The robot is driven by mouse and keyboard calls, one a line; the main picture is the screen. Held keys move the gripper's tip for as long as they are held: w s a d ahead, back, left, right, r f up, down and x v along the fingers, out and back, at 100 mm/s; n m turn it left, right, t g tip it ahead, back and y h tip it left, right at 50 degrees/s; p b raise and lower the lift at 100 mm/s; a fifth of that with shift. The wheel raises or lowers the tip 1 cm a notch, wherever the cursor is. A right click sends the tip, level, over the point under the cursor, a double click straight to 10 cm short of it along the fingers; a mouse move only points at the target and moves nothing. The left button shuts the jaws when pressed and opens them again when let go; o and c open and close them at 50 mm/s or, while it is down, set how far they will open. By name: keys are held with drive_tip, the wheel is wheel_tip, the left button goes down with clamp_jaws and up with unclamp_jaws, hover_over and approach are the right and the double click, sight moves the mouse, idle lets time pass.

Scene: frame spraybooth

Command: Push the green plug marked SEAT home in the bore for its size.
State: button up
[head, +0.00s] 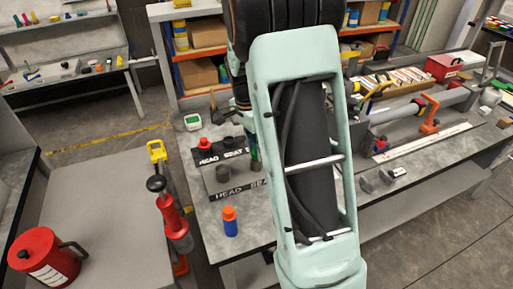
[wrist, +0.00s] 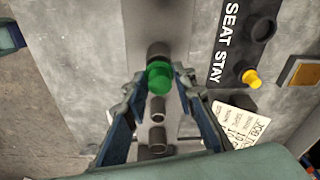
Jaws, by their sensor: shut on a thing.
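The green plug (wrist: 160,76) is between the fingertips of my gripper (wrist: 161,70) in the wrist view, and the fingers are shut on it. It is over a grey block (wrist: 140,25) with a row of dark round bores, one showing just above the plug (wrist: 158,50) and others below it (wrist: 157,106). I cannot tell whether the plug is above a bore or partly in one. Any mark on it is unreadable. In the head view my arm hides most of the gripper; a sliver of green (head: 254,152) shows beside the arm, near the block.
A dark rack strip labelled SEAT STAY (wrist: 226,45) holds a yellow plug (wrist: 251,78), with a white card (wrist: 238,122) near it. In the head view a red plug (head: 205,143) stands on the rack, and a blue bottle with an orange cap (head: 230,222) stands in front.

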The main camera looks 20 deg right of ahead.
drive_tip(key=shift+f+b, duration=0.5)
drive_tip(key=shift+f, duration=0.25)
drive_tip(key=o, duration=1.1)
wheel_tip(320, 180, up, 12)
drive_tip(key=a, duration=0.1)
drive_tip(key=shift+s+a, duration=0.3)
drive_tip(key=shift+a, duration=0.1)
